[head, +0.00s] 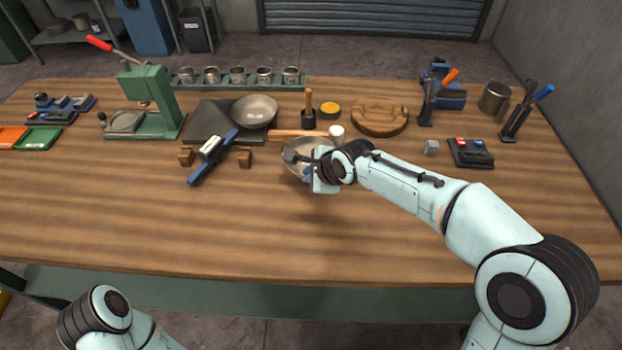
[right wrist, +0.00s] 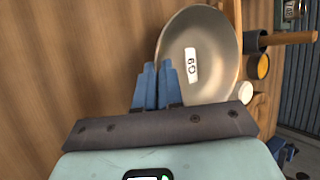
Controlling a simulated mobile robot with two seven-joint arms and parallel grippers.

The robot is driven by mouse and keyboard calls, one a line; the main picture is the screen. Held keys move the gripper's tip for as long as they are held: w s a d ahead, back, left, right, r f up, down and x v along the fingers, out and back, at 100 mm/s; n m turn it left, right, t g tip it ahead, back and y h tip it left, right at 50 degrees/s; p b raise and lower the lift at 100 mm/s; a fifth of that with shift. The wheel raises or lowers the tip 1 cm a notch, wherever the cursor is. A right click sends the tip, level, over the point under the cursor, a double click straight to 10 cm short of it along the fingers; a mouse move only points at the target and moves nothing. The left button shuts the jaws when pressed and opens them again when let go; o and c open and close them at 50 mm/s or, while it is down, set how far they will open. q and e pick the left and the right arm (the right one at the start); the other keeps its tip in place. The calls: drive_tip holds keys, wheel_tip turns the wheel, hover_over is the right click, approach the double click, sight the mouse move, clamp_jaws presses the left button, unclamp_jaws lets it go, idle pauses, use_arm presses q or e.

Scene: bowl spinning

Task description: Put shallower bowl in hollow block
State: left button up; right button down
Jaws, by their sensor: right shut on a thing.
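A metal bowl (head: 293,162) is in my right gripper (head: 309,173), at the middle of the bench. The right wrist view shows the same bowl (right wrist: 212,85) with a small white label inside, its near rim at the blue fingers (right wrist: 158,86), which are shut on it. A second metal bowl (head: 254,111) sits farther back on a dark plate. I cannot tell for sure which bowl is shallower. The hollow block (head: 379,117), a round wooden piece with a recess, lies back right of the held bowl. My left gripper is out of view; only part of that arm shows.
A dark mallet (head: 308,110) and yellow tin (head: 330,110) stand between the second bowl and the block. The front bench is clear.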

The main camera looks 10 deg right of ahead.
wheel_tip(320, 180, up, 17)
drive_tip(key=p, duration=0.3)
